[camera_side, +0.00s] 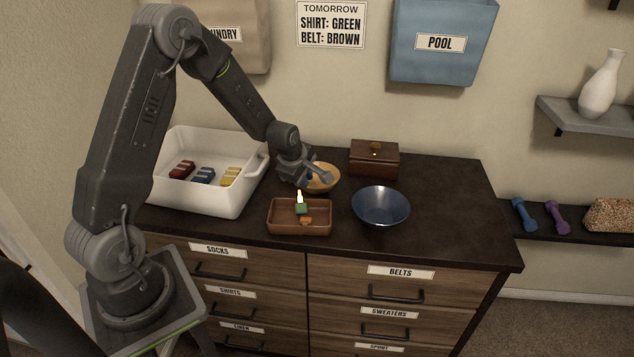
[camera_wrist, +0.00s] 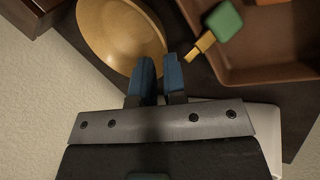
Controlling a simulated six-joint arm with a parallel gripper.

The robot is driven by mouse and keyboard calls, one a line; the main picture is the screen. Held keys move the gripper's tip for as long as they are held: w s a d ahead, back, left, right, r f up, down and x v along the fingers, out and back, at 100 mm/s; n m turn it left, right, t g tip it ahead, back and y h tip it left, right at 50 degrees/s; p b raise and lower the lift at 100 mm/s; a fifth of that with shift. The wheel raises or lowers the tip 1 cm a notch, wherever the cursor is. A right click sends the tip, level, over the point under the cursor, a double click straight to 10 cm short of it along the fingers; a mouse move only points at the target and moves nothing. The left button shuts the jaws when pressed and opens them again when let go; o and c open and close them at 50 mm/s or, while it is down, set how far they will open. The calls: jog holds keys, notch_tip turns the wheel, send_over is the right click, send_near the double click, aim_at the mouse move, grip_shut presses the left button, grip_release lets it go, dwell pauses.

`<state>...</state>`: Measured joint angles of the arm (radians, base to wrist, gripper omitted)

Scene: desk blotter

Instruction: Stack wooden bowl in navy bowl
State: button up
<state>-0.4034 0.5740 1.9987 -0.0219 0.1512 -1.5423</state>
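The wooden bowl (camera_side: 326,180) is light tan and stands near the back of the dresser top, partly hidden by my gripper (camera_side: 312,177). In the wrist view, the wooden bowl (camera_wrist: 118,28) fills the upper left. My gripper's two blue fingers (camera_wrist: 159,76) are apart there, just at the bowl's near rim, with a gap between them. I cannot tell whether they touch the rim. Nothing is held between them. The navy bowl (camera_side: 381,208) stands upright and empty at the front, right of the brown tray; it is not in the wrist view.
A brown tray (camera_side: 285,226) holds a green thing with a yellow tip and an orange piece. A white tub (camera_side: 196,202) with several coloured blocks stands left. A brown lidded box (camera_side: 374,162) stands behind the navy bowl. The dresser top (camera_side: 455,215) is clear at right.

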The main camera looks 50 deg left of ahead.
jog(key=x, duration=0.4)
jog(key=shift+a+f, duration=0.15)
jog(key=shift+f, duration=0.15)
grip_shut()
jog(key=shift+r, duration=0.1)
